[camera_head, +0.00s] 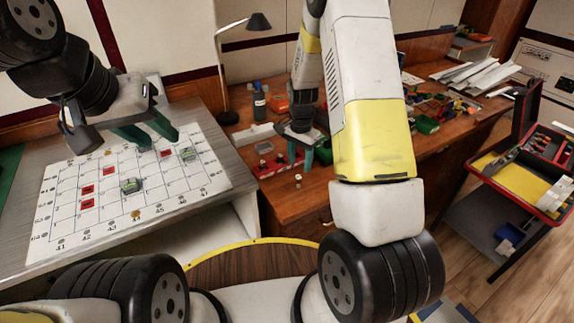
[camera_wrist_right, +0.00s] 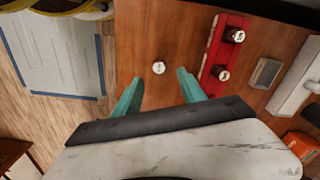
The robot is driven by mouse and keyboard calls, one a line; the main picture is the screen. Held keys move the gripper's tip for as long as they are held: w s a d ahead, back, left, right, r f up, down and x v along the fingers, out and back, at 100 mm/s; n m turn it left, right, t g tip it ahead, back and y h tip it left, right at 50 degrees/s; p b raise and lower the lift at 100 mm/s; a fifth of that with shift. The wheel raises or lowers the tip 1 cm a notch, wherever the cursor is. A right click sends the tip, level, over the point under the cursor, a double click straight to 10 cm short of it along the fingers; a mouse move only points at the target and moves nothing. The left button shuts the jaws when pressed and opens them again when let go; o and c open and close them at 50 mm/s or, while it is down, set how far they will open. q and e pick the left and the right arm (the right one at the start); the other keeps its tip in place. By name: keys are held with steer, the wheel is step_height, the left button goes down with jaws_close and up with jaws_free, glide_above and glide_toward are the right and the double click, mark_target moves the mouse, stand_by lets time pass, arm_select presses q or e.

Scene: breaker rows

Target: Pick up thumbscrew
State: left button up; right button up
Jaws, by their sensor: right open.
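A small round piece with a pale top, which looks like the thumbscrew (camera_wrist_right: 158,67), stands on the brown wooden desk. It also shows in the head view (camera_head: 298,178). My right gripper (camera_head: 300,160) is open and empty above the desk. In the right wrist view its two green fingers (camera_wrist_right: 160,77) are spread, with the small piece lying between and just beyond their tips, apart from both. My left gripper (camera_head: 149,135) hangs over the white numbered board (camera_head: 105,215) with its green fingers apart and nothing seen between them.
A red block (camera_wrist_right: 220,55) with two dark round knobs lies right of the fingers in the wrist view. A grey piece (camera_wrist_right: 265,72) lies beyond it. A dark bottle (camera_head: 258,103) and a lamp (camera_head: 258,23) stand behind. The desk around the small piece is clear.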

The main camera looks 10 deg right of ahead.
mark_target(299, 176)
step_height(299, 176, down, 6)
steer(key=shift+s+a+f, duration=0.1)
steer(key=shift+s+a, duration=0.05)
jaws_close()
stand_by(0.3)
